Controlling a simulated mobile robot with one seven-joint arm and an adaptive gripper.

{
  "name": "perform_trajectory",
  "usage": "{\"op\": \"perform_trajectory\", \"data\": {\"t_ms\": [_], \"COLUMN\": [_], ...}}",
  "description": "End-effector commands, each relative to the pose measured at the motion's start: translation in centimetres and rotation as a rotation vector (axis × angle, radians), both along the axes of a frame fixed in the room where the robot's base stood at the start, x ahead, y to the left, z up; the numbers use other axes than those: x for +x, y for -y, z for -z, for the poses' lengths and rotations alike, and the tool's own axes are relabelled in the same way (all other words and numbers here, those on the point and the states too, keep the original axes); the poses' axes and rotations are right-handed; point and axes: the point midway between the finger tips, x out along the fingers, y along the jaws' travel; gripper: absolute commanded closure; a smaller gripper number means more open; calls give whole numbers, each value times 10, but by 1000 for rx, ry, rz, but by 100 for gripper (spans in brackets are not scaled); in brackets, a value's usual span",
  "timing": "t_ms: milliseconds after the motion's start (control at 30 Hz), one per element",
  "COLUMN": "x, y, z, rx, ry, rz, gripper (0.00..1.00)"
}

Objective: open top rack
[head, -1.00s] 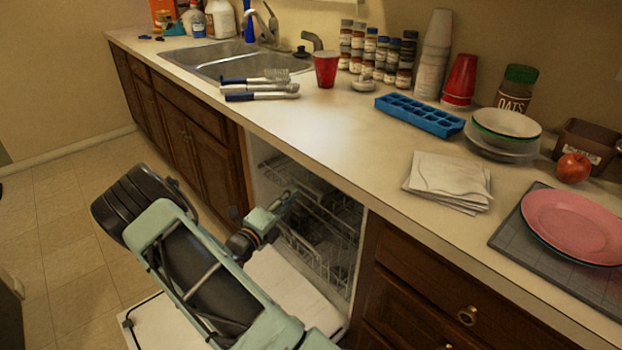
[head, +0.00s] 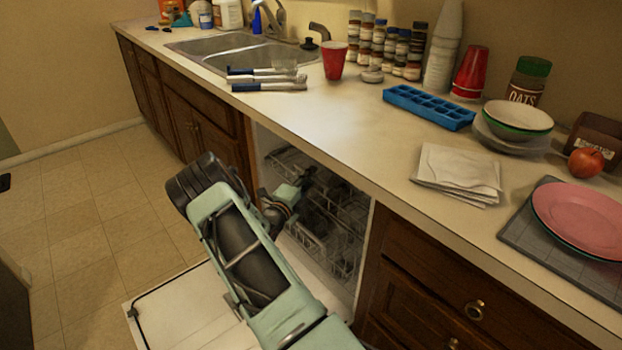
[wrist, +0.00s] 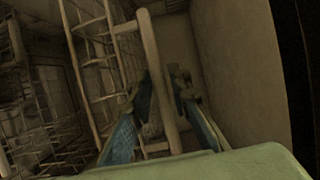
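The dishwasher under the counter stands open, its door (head: 185,310) lowered flat. Its top rack (head: 345,215) of pale wire sits inside the cavity, mostly under the counter. In the wrist view the rack's wire side (wrist: 85,65) fills the left, and a thick pale bar (wrist: 160,75) runs down the middle. My gripper (wrist: 165,90) has its two blue-padded fingers apart, with the bar between them; I cannot tell if either finger touches it.
The counter edge (head: 330,160) overhangs the opening. Wooden drawers (head: 440,285) stand right of it, cabinets (head: 195,125) left. The counter holds a red cup (head: 333,60), blue ice tray (head: 428,106), papers (head: 457,174) and plates.

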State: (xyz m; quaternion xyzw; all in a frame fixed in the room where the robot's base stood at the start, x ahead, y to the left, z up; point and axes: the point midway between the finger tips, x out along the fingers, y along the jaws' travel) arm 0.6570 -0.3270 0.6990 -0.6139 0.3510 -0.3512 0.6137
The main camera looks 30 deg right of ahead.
Motion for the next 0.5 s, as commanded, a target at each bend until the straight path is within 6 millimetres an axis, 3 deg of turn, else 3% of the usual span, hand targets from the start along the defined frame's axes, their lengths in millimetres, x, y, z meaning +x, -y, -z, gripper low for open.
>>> {"op": "perform_trajectory", "data": {"t_ms": [333,500], "x": [2,2], "y": [3,3], "z": [0,0], "rx": [1,1], "ry": [-1,-1], "rz": [0,0], "gripper": [84,100]}}
